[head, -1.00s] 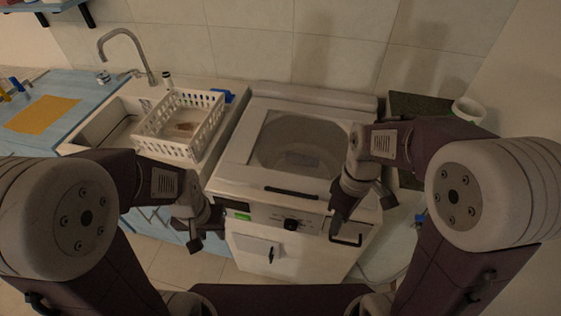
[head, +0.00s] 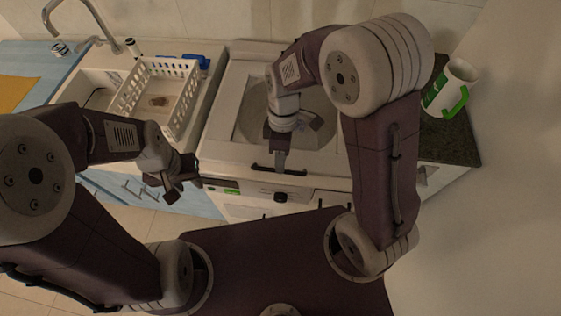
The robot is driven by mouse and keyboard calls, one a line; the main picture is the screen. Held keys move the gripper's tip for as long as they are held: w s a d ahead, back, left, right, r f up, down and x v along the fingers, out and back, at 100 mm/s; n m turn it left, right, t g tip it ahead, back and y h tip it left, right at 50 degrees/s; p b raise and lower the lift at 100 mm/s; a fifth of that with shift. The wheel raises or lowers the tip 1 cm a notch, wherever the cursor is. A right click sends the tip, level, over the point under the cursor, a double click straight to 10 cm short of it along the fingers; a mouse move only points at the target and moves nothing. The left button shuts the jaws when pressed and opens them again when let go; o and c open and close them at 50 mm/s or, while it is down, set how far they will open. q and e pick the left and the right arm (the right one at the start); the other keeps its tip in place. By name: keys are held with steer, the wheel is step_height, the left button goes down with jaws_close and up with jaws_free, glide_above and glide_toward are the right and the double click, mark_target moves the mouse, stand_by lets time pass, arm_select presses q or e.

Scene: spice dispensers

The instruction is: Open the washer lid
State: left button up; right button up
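The white top-loading washer (head: 218,139) stands in the middle of the head view. Its lid (head: 237,84), with a large round see-through window, lies down flat. A dark handle bar (head: 300,172) runs along the lid's front edge. My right gripper (head: 280,165) points down at the middle of this handle, over it or touching it; I cannot tell which. Its fingers overlap in this view, so their opening is hidden. My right arm covers part of the window. My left gripper (head: 182,190) is left of the washer's front, apart from the lid, its finger gap unclear.
Left of the washer, a white basket (head: 178,68) stands by the sink with a curved faucet (head: 82,12).

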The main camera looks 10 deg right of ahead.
steer(key=shift+s+f, duration=0.25)
steer(key=shift+f, duration=0.4)
steer(key=shift+s+f, duration=0.3)
steer(key=shift+f, duration=0.05)
steer(key=shift+w, duration=0.15)
steer(key=c, duration=0.4)
jaws_close()
